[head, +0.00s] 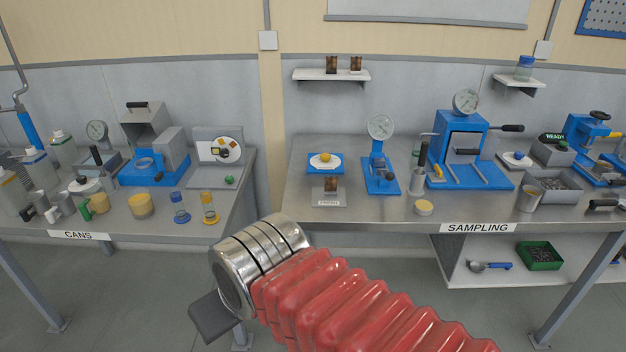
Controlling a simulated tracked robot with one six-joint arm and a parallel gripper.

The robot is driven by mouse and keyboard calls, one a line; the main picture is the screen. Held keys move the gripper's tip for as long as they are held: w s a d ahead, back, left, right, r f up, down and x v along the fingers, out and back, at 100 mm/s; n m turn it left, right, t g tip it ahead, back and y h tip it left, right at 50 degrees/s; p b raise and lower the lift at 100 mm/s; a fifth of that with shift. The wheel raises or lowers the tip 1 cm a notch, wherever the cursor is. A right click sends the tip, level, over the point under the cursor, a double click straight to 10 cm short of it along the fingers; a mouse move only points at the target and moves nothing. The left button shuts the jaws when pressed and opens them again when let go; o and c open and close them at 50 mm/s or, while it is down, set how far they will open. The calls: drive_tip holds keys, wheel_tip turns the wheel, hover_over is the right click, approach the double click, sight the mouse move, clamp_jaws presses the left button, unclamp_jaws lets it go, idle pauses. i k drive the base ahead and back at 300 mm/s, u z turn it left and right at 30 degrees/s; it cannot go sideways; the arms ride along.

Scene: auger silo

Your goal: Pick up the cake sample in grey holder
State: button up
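A small brown cake sample (330,184) stands upright in a grey holder (327,198) with a white label, at the left part of the sampling bench. It is just in front of a blue stand with a white dish and a yellow piece. My gripper (215,318) shows as one dark grey part beyond the metal wrist, low in the picture, in front of the gap between the benches. It is below and left of the holder and well apart from it. The fingertips are not clearly visible, so its opening cannot be judged.
The blue dish stand (325,163) is behind the holder, and a blue dial gauge stand (381,155) is to its right. A blue press (467,150) stands farther right. Two similar brown pieces sit on the wall shelf (331,75). The bench front (350,222) near the holder is clear.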

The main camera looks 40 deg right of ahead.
sight(331, 183)
drive_tip(key=z, duration=0.2)
drive_tip(key=i, duration=1)
drive_tip(key=z, duration=0.35)
